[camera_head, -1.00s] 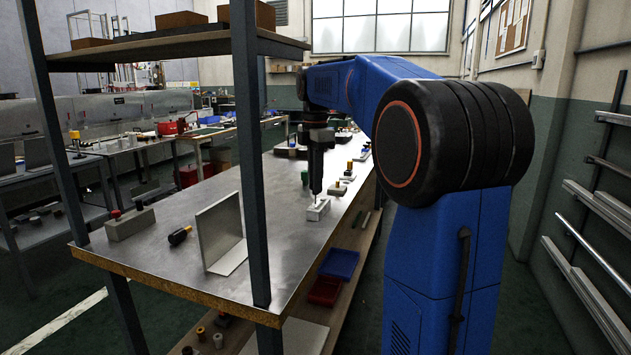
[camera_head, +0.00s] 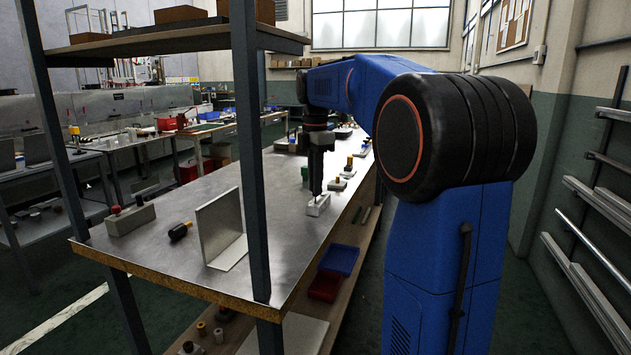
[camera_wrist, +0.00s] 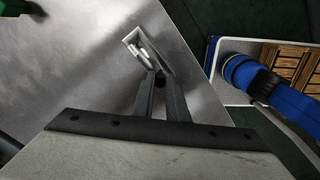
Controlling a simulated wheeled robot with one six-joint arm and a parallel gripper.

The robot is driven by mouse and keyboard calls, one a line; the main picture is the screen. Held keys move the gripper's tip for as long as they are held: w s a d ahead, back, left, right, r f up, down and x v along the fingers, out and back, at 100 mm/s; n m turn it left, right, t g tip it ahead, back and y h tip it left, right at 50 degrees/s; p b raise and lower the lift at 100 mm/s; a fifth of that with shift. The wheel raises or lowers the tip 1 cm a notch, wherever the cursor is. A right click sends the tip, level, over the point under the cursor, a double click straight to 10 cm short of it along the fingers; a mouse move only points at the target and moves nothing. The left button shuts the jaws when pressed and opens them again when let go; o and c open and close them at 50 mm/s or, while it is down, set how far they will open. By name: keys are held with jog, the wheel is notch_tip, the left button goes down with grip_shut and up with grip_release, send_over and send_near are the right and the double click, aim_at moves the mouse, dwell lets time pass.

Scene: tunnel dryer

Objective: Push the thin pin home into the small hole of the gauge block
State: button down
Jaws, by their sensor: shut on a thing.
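The gauge block (camera_head: 322,207) is a small pale block on the metal bench top, near its right edge. It also shows in the wrist view (camera_wrist: 163,59), just beyond my fingertips. My gripper (camera_head: 316,194) points down right over the block, and its fingers (camera_wrist: 155,77) are nearly together in the wrist view. It is shut on the thin pin (camera_wrist: 148,62), a pale piece at the fingertips, over the block's top face. Another pale rounded piece shows beside it on the block. The small hole and the pin's lower end cannot be made out.
Small knobbed blocks (camera_head: 337,184) stand behind my gripper. Blue (camera_head: 339,259) and red (camera_head: 324,286) trays sit on the lower shelf.

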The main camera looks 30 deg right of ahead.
jog(key=shift+f, duration=0.7)
jog(key=c, duration=1.7)
grip_release()
jog(key=shift+o, duration=0.2)
notch_tip(320, 180, up, 17)
jog(key=shift+r, duration=0.2)
